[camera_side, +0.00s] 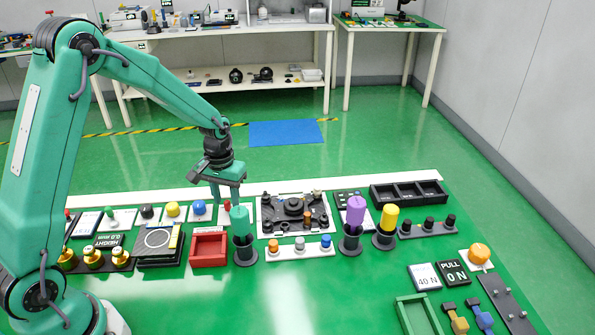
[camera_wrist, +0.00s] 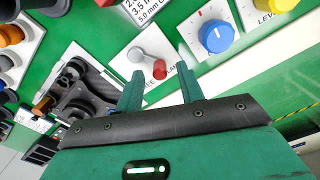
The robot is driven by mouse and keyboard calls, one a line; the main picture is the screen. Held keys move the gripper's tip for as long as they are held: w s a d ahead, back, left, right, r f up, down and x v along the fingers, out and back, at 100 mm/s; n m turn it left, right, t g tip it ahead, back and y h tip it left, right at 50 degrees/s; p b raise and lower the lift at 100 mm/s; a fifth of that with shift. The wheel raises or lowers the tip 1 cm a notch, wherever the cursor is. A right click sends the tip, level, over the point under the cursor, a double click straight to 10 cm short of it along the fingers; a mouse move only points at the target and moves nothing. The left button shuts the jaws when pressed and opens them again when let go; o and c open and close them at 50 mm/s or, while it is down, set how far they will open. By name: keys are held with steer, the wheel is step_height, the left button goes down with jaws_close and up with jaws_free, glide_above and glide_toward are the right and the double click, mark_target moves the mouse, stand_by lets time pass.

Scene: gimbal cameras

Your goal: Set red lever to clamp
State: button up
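The red lever has a red knob (camera_wrist: 159,69) on a grey arm joined to a round grey pivot (camera_wrist: 136,56). My gripper (camera_wrist: 160,74) is open, with one finger on each side of the red knob in the wrist view. I cannot tell whether either finger touches it.
A green cylinder (camera_side: 241,221) stands in a dark holder in front of the lever plate. A blue knob (camera_wrist: 215,37) is on the plate to one side. A black mechanism on a white base (camera_side: 293,212) is on the other side. A red tray (camera_side: 208,249) lies in front.

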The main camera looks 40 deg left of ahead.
mark_target(226, 201)
step_height(226, 201, up, 6)
steer(key=shift+r, duration=0.35)
stand_by(0.4)
steer(key=shift+s+d+r, duration=0.1)
steer(key=shift+s+r, duration=0.1)
steer(key=shift+r, duration=0.2)
steer(key=s+d+r+m+t, duration=0.2)
steer(key=s+d+r, duration=0.1)
steer(key=s+r, duration=0.4)
steer(key=s+d+r+m+t, duration=0.2)
steer(key=s+r, duration=0.5)
steer(key=s, duration=0.6)
steer(key=shift+s+d+t, duration=0.25)
steer(key=shift+d+t, duration=0.4)
steer(key=shift+t, duration=0.15)
